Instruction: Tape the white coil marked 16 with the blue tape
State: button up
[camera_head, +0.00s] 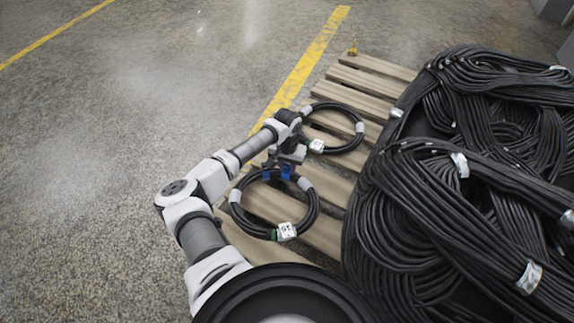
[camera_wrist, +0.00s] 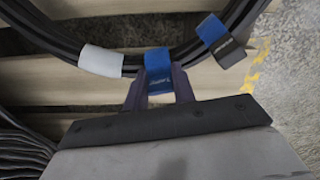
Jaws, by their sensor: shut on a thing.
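A near black coil (camera_head: 241,219) with white bands lies on the pallet. It has a white tag (camera_head: 287,231) with a number I cannot read surely, and green next to the tag. My gripper (camera_head: 276,171) is over the far side of this coil. In the wrist view, my gripper (camera_wrist: 159,86) is shut on a piece of blue tape (camera_wrist: 158,64) at the black hose. Another blue piece (camera_wrist: 220,40) is around the hose to the right, and a white band (camera_wrist: 100,60) is to the left. I see no coil that is white itself.
A second black coil (camera_head: 359,112) with a white tag (camera_head: 317,146) lies beyond my gripper on the wooden pallet (camera_head: 372,82). Large heaps of black hose (camera_head: 440,200) fill the right side. The concrete floor at left is clear, with yellow lines (camera_head: 305,65).

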jog(key=shift+s+a+f, duration=0.1)
jog(key=shift+s+f, duration=0.05)
jog(key=shift+f, duration=0.4)
jog(key=shift+s+a+f, duration=0.1)
jog(key=shift+s+f, duration=0.05)
jog(key=shift+f, duration=0.35)
jog(key=o, duration=0.9)
jog(key=shift+o, duration=0.8)
notch_tip(320, 180, up, 16)
jog(key=p, duration=0.5)
jog(key=shift+w+d, duration=0.15)
jog(key=shift+w, duration=0.05)
